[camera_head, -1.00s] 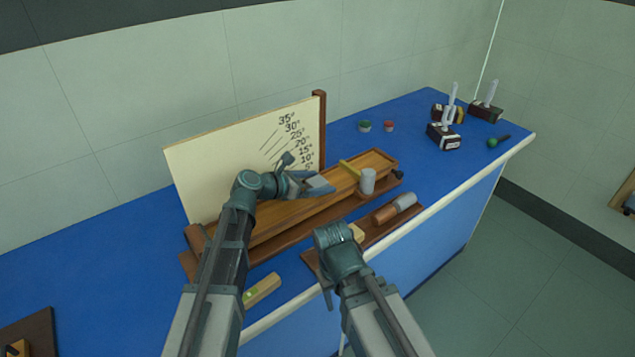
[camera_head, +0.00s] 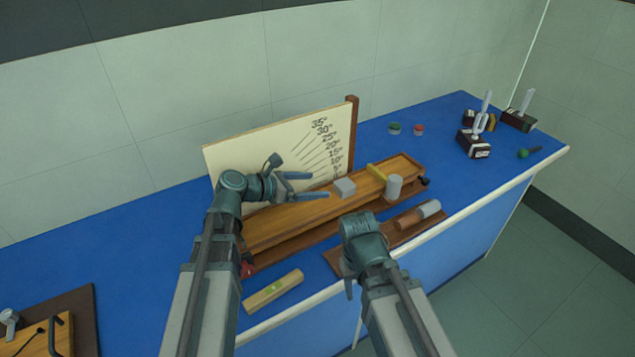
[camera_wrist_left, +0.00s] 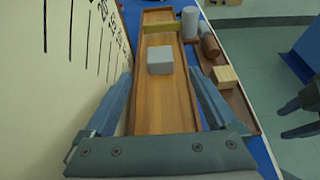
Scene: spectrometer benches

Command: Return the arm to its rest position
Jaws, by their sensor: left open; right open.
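My left gripper (camera_head: 320,185) is open and empty above the wooden ramp track (camera_head: 285,220), in front of the angle board (camera_head: 290,150). In the left wrist view, its two fingers (camera_wrist_left: 160,95) stand wide apart over the track. A grey block (camera_head: 345,188) rests on the track beyond the fingertips, apart from them; it also shows in the left wrist view (camera_wrist_left: 160,60). My right gripper is mostly hidden behind its own wrist in the head view; its dark fingers (camera_wrist_left: 292,118) show apart at the right of the left wrist view.
A grey cylinder (camera_head: 394,187) stands by the yellow bar (camera_head: 377,172) across the track. A brown tray (camera_head: 390,238) with cylinders (camera_head: 418,215) lies along the front. A spirit level (camera_head: 272,292) lies nearer. Tuning forks (camera_head: 474,140) stand far right.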

